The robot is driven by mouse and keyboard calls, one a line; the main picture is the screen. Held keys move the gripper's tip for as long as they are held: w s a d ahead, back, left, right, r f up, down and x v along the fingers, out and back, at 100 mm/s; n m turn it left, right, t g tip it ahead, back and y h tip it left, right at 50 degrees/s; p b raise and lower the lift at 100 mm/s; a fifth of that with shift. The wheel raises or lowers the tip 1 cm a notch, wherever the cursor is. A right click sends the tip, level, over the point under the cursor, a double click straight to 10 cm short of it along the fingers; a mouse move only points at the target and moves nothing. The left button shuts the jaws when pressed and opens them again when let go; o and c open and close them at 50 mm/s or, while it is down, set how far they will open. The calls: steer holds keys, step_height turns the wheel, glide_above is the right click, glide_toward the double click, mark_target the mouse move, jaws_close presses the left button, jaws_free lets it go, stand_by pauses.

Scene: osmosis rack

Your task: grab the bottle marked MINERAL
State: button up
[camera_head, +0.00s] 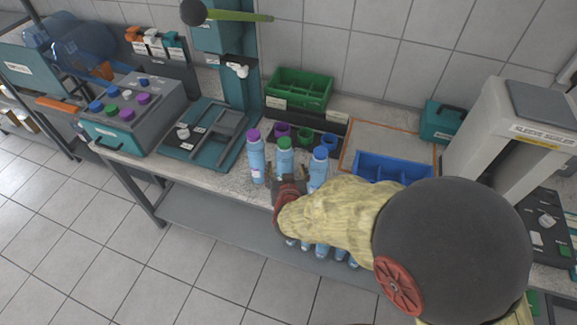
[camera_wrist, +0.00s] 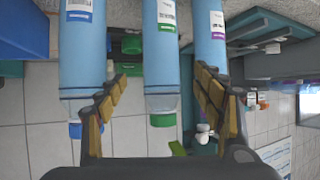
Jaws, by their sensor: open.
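Three light blue bottles stand in a row on the bench: one with a purple cap (camera_head: 256,160), one with a green cap (camera_head: 285,158) and one with a blue cap (camera_head: 318,168). Their label wording is too small to read, so I cannot tell which is marked MINERAL. My gripper (camera_head: 288,182) is at the front of the green-capped bottle and hides its lower part. In the wrist view, which is upside down, my open fingers (camera_wrist: 160,88) lie either side of the green-capped bottle (camera_wrist: 161,60). The blue-capped bottle (camera_wrist: 83,55) is left, the purple-labelled one right.
Purple, green and blue cups stand in a dark rack (camera_head: 304,138) close behind the bottles. A green bin (camera_head: 299,88) is farther back. A blue tray (camera_head: 393,168) sits to the right. More bottles (camera_head: 322,250) show below the bench edge. A teal frame (camera_head: 207,135) is to the left.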

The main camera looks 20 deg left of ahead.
steer(key=b+x, duration=0.1)
steer(key=x, duration=0.6)
steer(key=shift+w+a+f+b, duration=0.1)
steer(key=shift+a+b, duration=0.05)
steer(key=shift+b, duration=0.25)
steer(key=shift+c, duration=0.3)
steer(key=c, duration=1.6)
jaws_close()
steer(key=shift+r, duration=0.25)
